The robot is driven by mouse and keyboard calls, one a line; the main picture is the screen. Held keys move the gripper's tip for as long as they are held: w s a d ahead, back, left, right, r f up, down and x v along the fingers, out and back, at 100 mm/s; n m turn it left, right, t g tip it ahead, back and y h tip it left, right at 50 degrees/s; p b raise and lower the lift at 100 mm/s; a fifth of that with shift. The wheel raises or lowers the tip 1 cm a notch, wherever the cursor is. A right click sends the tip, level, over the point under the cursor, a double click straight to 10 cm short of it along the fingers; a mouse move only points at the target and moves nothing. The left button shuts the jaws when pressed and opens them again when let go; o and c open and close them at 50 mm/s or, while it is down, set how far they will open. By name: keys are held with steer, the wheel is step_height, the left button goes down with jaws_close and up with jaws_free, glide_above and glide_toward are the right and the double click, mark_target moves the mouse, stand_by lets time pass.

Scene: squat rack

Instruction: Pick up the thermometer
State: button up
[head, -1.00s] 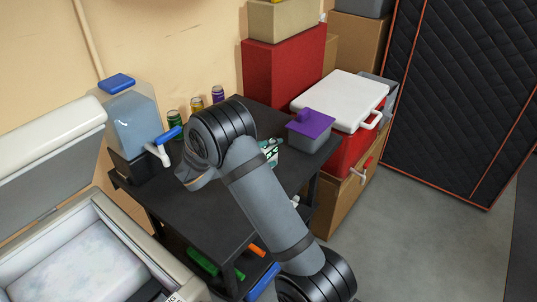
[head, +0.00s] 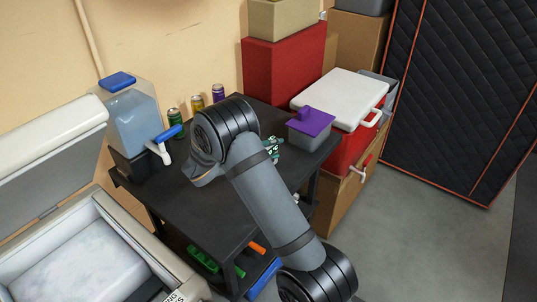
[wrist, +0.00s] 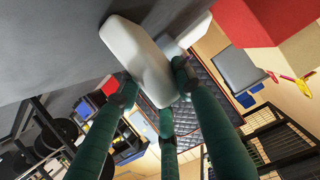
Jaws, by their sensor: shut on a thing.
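A white, rounded, oblong thing, taken to be the thermometer (wrist: 138,58), sits between the fingers of my gripper (wrist: 158,92) in the wrist view. My gripper has several dark green fingers and is shut around its lower end. In the head view my gripper (head: 272,148) shows as a small green and white patch above the black table (head: 215,207), largely hidden behind my arm. The thermometer cannot be made out clearly there. Whether it touches the table cannot be told.
A grey tub with a purple lid (head: 311,122) stands close to the right of my gripper. Several cans (head: 197,103) and a blue-capped water dispenser (head: 132,108) stand at the back left. A red cooler with a white lid (head: 340,97) is beyond the tub. An open chest (head: 70,250) is front left.

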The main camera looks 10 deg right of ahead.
steer(key=c, duration=0.4)
steer(key=shift+r, duration=0.15)
